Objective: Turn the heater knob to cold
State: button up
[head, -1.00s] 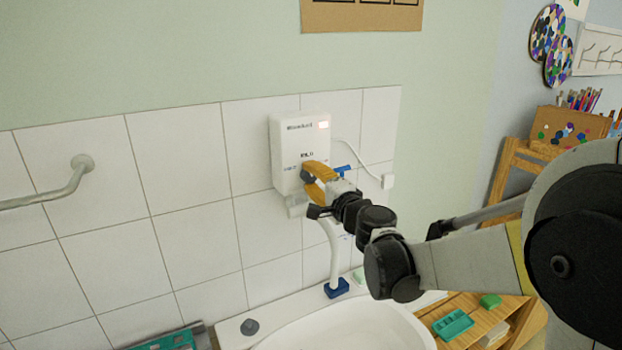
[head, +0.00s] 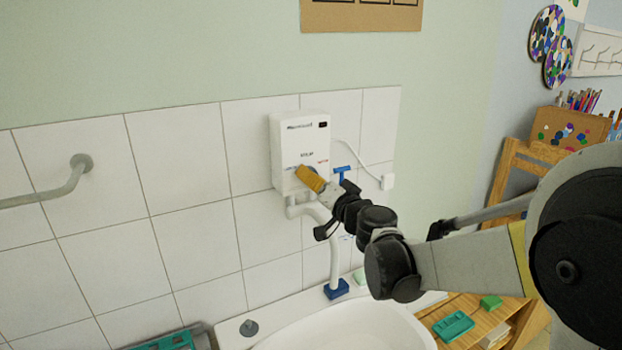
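The heater (head: 284,150) is a white box on the tiled wall above the basin. A blue mark shows at the left of its lower front and a red mark at the right. The small display (head: 323,124) at its top right is dark. My gripper (head: 303,171) is at the lower front of the heater, where the knob sits. Its orange fingers line up one behind the other, so only one shows clearly. The knob is hidden behind them, so its pointing direction and the grip on it cannot be seen.
A white pipe runs from under the heater down to a blue block (head: 336,289) on the basin (head: 345,325). A blue-handled valve (head: 344,172) and a cable are close to the right of my gripper. A grab rail (head: 70,188) is far left.

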jog(key=shift+n, duration=0.3)
dwell(0.4)
jog(key=o, duration=1.2)
jog(key=shift+s, duration=0.1)
jog(key=v, duration=1.1)
jog(key=shift+s+d, duration=0.1)
jog(key=shift+s, duration=0.3)
